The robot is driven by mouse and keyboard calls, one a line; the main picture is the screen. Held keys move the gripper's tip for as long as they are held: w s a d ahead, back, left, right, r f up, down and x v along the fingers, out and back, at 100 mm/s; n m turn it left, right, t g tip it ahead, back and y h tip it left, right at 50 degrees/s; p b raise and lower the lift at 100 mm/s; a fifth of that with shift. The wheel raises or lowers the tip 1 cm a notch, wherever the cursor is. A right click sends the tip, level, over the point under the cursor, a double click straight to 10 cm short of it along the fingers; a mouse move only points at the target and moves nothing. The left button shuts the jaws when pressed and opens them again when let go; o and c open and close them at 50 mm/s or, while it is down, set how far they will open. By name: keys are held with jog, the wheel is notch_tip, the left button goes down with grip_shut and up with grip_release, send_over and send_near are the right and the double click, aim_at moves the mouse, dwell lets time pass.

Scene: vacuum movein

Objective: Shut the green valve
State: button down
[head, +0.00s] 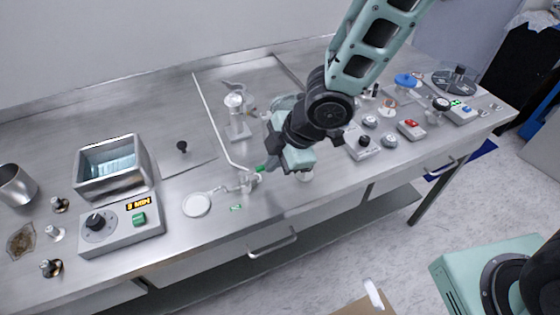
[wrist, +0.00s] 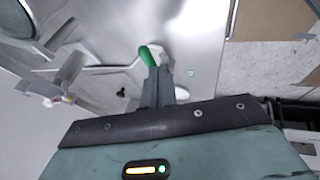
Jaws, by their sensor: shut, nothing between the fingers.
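The green valve (head: 260,169) is a small green handle on a glass fitting near the front of the steel bench. In the wrist view the green valve (wrist: 149,56) shows as a green handle with a white edge, right at the tips of my gripper (wrist: 157,72). My gripper's dark fingers are together with nothing between them. In the head view my gripper (head: 270,162) is just beside the handle, its fingers largely hidden by the arm. The fingertips look very close to the handle; I cannot tell whether they touch it.
A glass tube (head: 218,125) runs back from the valve past a clamp stand (head: 237,118). A round white dish (head: 197,204) lies to the left, beyond it a water bath with a control box (head: 122,225). Several small devices, including a red-buttoned box (head: 411,129), stand to the right.

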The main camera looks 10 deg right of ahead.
jog(key=shift+w, duration=0.15)
jog(key=shift+w+p, duration=0.15)
jog(key=shift+p, duration=0.55)
